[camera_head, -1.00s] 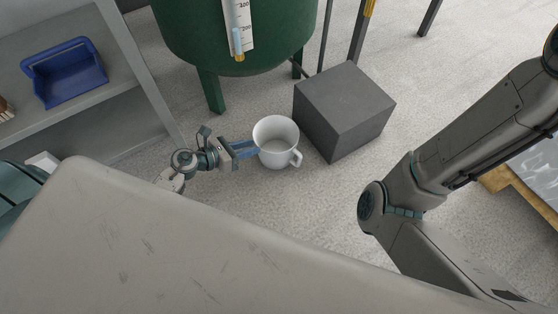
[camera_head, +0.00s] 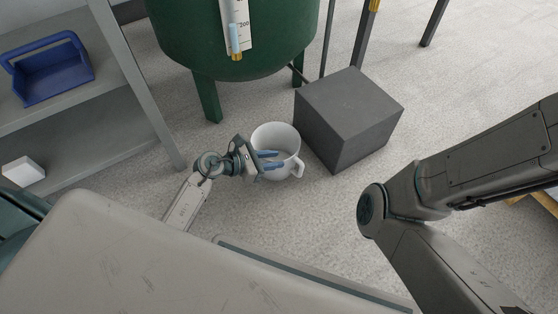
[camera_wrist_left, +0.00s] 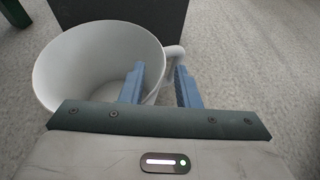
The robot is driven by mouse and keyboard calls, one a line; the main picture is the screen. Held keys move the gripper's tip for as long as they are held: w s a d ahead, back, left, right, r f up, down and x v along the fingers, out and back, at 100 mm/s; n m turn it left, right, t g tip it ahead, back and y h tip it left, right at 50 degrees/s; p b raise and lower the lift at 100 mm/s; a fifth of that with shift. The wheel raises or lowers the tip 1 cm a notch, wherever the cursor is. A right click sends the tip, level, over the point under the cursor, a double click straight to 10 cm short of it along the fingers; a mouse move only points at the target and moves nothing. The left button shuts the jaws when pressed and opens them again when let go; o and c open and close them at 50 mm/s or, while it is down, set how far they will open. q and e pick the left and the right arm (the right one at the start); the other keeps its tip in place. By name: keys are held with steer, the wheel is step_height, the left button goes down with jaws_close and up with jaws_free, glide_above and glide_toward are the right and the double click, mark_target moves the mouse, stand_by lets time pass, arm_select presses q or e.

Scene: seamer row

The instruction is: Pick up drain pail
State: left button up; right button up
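The drain pail (camera_head: 287,136) is a white, mug-shaped pail with a side handle, upright on the floor beside the grey block. It also shows in the left wrist view (camera_wrist_left: 62,72), with its handle near the right fingertip. My left gripper (camera_head: 276,159) has blue fingers, set apart with a gap between them. In the head view the fingers overlap the pail's mouth. In the left wrist view (camera_wrist_left: 159,76) one finger lies across the pail's mouth and the other lies by the handle side. I cannot tell whether they touch it. My right gripper is out of view.
A dark grey block (camera_head: 347,115) stands close right of the pail. A green tank (camera_head: 215,50) on legs stands behind. A grey shelf (camera_head: 95,133) with a blue bin (camera_head: 50,75) and a white box (camera_head: 22,171) is at left. Floor at right is mostly open.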

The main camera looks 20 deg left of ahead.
arm_select(q)
steer(key=shift+b+x, duration=0.55)
steer(key=shift+x, duration=0.9)
jaws_close()
